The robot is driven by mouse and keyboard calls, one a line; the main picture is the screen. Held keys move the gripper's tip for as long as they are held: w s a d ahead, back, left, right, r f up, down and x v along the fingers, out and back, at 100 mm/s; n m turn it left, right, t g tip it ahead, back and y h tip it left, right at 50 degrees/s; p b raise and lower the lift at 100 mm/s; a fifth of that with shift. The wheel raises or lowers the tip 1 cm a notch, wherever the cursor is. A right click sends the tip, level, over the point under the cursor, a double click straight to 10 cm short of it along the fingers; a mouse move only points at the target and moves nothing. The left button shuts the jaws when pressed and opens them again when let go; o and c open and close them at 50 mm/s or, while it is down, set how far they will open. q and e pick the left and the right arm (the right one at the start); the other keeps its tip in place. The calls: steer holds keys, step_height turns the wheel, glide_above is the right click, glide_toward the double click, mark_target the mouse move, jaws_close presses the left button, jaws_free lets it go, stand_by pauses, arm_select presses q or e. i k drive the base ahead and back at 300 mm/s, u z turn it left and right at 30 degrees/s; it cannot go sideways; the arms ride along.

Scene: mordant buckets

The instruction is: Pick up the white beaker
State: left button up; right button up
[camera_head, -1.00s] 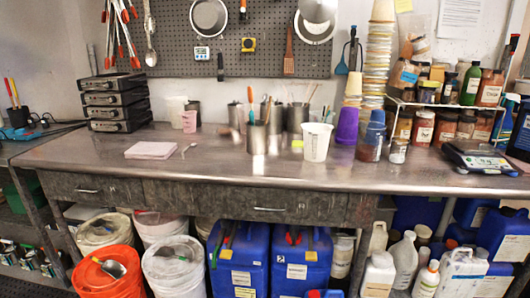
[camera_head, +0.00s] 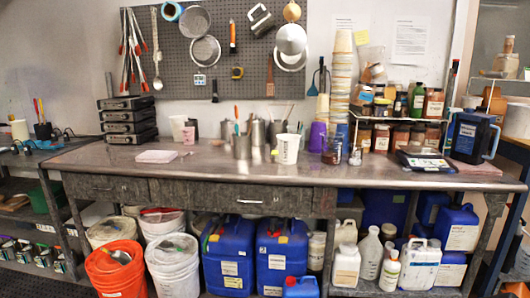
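A white beaker (camera_head: 289,149) with dark markings on its side stands upright on the metal workbench (camera_head: 220,165), a little right of the middle. Metal canisters holding tools (camera_head: 242,146) stand close to its left and behind it. A small pink cup (camera_head: 188,135) and a larger whitish container (camera_head: 177,128) stand farther left on the bench. Neither of my grippers shows in the head view.
A pale pink stack (camera_head: 156,156) lies on the bench at left. Purple and blue cups (camera_head: 318,136), jars on a rack (camera_head: 400,134) and a scale (camera_head: 424,162) fill the right. Buckets (camera_head: 118,268) and blue jugs (camera_head: 282,254) stand below. The bench's front strip is mostly clear.

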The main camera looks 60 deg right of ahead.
mark_target(287, 144)
steer(key=i, duration=1.95)
steer(key=z, duration=1.35)
steer(key=i, duration=1.05)
steer(key=z, duration=1.1)
